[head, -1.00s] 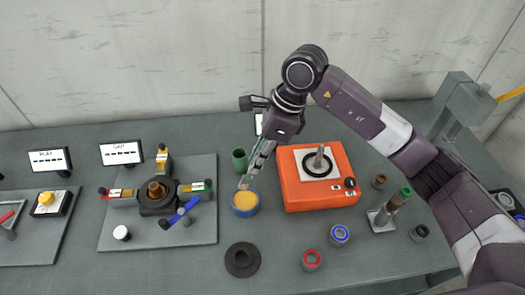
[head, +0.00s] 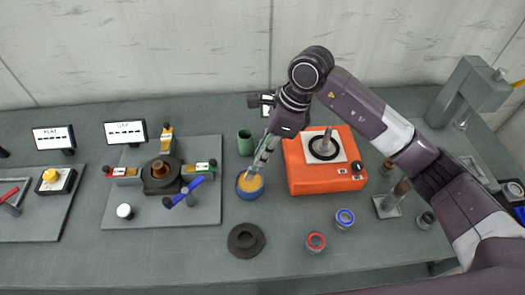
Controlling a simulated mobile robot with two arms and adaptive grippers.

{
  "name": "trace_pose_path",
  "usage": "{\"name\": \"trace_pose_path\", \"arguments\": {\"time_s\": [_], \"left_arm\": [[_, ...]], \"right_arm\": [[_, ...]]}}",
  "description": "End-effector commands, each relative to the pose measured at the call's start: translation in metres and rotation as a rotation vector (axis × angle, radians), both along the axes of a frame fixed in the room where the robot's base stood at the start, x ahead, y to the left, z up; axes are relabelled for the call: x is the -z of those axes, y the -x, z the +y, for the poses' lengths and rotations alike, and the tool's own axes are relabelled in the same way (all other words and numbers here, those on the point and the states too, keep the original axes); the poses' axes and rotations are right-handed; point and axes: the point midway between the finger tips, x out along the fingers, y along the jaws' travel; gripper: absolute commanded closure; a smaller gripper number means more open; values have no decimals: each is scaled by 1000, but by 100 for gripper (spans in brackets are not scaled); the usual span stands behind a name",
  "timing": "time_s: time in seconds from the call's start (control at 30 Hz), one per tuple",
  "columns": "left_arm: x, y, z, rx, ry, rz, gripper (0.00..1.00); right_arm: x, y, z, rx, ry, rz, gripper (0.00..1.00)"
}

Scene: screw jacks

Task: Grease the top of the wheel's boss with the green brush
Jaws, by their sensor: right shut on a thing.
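A black wheel (head: 246,241) lies flat on the bench at the front, with a raised round boss in its middle. A blue tin (head: 250,186) of yellow-orange grease stands behind it. My right gripper (head: 267,148) points down above the tin and is shut on a thin brush (head: 257,168). The brush's lower end reaches into the tin's mouth. The brush is mostly hidden by the fingers, and its green colour is hard to make out. My left gripper is out of view.
A green cup (head: 245,143) stands just behind the tin. An orange machine (head: 326,180) is close on the right. A grey plate (head: 205,213) with a clamp fixture (head: 162,176) and blue handle lies left. Red (head: 315,243) and blue (head: 344,219) ringed parts stand front right.

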Motion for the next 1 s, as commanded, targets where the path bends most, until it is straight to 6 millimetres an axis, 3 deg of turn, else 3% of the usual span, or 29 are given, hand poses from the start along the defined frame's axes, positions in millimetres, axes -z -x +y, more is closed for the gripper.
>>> {"name": "trace_pose_path", "arguments": {"time_s": [1.0], "left_arm": [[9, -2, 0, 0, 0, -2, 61]], "right_arm": [[9, 0, 0, 0, 0, 0, 100]]}}
